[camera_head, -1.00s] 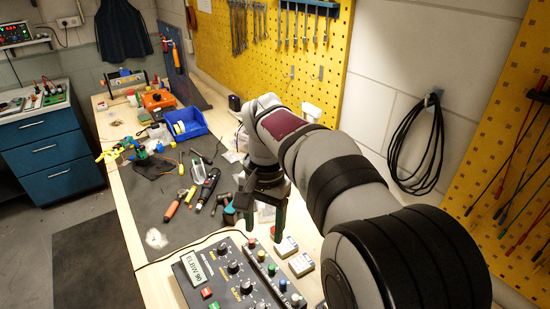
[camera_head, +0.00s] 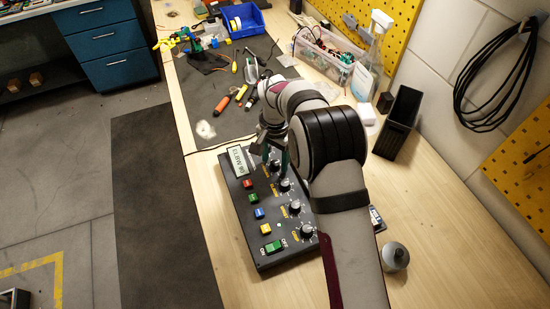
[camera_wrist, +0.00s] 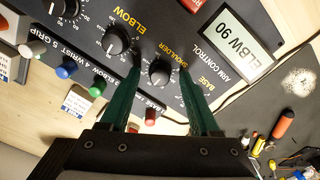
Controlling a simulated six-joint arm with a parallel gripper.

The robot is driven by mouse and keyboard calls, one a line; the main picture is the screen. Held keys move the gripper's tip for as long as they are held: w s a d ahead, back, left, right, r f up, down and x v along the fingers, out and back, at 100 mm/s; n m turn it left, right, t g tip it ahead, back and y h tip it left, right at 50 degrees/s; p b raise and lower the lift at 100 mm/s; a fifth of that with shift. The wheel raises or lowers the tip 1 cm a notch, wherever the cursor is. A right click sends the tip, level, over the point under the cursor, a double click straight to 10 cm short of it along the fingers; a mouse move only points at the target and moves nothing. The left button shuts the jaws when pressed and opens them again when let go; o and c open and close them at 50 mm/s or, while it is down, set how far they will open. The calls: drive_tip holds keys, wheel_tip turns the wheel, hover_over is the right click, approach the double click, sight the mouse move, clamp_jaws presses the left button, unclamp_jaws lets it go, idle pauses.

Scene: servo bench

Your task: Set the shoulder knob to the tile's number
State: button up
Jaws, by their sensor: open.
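The black control panel (camera_head: 258,235) lies on the wooden bench with a row of black knobs. Its white tile (camera_wrist: 237,53) reads ELBOW 90 in the wrist view, naming the elbow rather than the shoulder. My gripper (camera_wrist: 162,72) is open, its two green fingers pointing down at the panel. The shoulder knob (camera_wrist: 160,74), beside the SHOULDER label, is between the fingertips with a gap on each side. The elbow knob (camera_wrist: 117,43) is just outside the left finger. The base knob is hidden, and the shoulder knob's exact setting is too small to read.
Coloured square buttons (camera_head: 254,198) and a green switch (camera_head: 273,246) are on the panel. Several coloured plungers (camera_wrist: 66,70) line its other side. Screwdrivers (camera_head: 222,104) lie on the mat beyond. A black bin (camera_head: 403,118) and grey round object (camera_head: 395,256) stand right.

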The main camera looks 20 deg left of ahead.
drive_tip(key=shift+f, duration=0.15)
clamp_jaws()
drive_tip(key=n, duration=0.3)
idle(0.4)
unclamp_jaws()
